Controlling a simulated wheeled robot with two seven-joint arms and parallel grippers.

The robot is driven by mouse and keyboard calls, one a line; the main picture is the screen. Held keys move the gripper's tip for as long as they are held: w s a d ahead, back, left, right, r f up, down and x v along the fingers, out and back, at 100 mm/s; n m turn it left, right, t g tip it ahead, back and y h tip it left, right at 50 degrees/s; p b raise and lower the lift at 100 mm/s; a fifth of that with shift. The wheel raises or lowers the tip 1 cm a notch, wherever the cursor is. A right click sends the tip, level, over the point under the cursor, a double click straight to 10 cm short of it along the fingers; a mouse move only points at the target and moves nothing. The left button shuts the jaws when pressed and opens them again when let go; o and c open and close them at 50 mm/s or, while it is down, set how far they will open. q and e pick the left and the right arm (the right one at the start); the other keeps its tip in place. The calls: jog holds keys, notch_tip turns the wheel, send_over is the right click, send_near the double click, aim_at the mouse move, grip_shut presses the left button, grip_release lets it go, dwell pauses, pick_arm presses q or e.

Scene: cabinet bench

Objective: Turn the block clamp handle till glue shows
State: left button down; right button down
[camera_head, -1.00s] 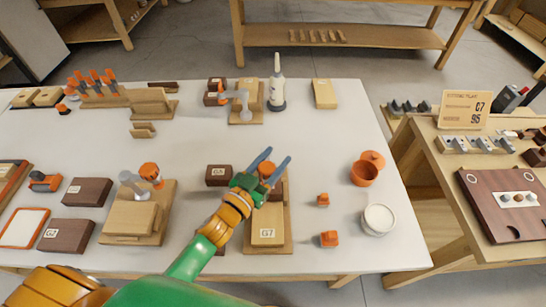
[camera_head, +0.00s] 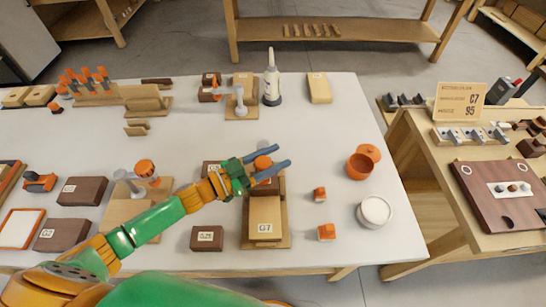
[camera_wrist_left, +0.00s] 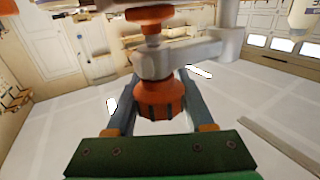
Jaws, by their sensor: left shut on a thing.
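My left gripper (camera_head: 274,170) reaches in from the left with its blue fingers around the orange clamp handle (camera_head: 263,162). It is shut on that handle. The block clamp sits on a wooden base (camera_head: 285,236) with a light block (camera_head: 265,212) labelled G7 at its front. In the left wrist view, the orange knob (camera_wrist_left: 158,98) sits between the two fingers under a grey clamp arm (camera_wrist_left: 190,50). My gripper and arm hide part of the clamp. I cannot see glue at the block joint. My right gripper is not in view.
Another clamp with an orange knob (camera_head: 145,168) stands left, partly behind my arm. A dark block (camera_head: 207,238) lies just left of the G7 base. Small orange pieces (camera_head: 326,232), an orange pot (camera_head: 360,167) and a white-topped pot (camera_head: 374,211) stand right. A glue bottle (camera_head: 271,80) stands behind.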

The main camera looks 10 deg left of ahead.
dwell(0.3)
pick_arm(q)
jog(key=shift+c, duration=1.4)
grip_release()
jog(key=shift+d, duration=0.1)
jog(key=b+v, duration=0.1)
jog(key=v, duration=0.5)
jog(key=shift+s+f, duration=0.1)
jog(key=shift+s, duration=0.05)
jog(key=shift+s+a, duration=0.2)
jog(key=shift+a, duration=0.25)
